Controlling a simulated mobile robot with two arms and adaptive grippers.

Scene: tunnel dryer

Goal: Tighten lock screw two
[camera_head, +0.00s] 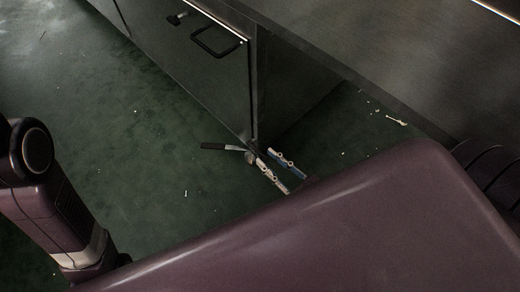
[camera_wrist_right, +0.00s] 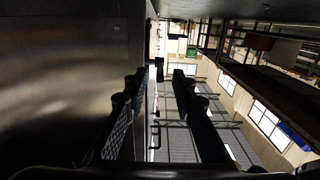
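No part is marked as lock screw two, and I cannot identify it for certain. A small lever (camera_head: 214,146) with a dark grip and a pale metal end shows at the lower corner of the metal cabinet. A small round grey piece (camera_head: 250,157) sits at its inner end, close to my fingertips. My right gripper (camera_head: 267,156) is at this corner, its two fingers parallel with a gap between them. In the right wrist view the fingers (camera_wrist_right: 157,80) are also apart, beside a metal panel, with nothing clearly gripped. Contact with the lever cannot be told. My left gripper is out of view.
The metal cabinet (camera_head: 195,75) has a dark loop handle (camera_head: 215,42) and a smaller dark latch (camera_head: 176,18). A wide metal surface (camera_head: 400,50) extends to the right. The green floor (camera_head: 110,130) is open at left, with small pale scraps. My arm hides the lower right.

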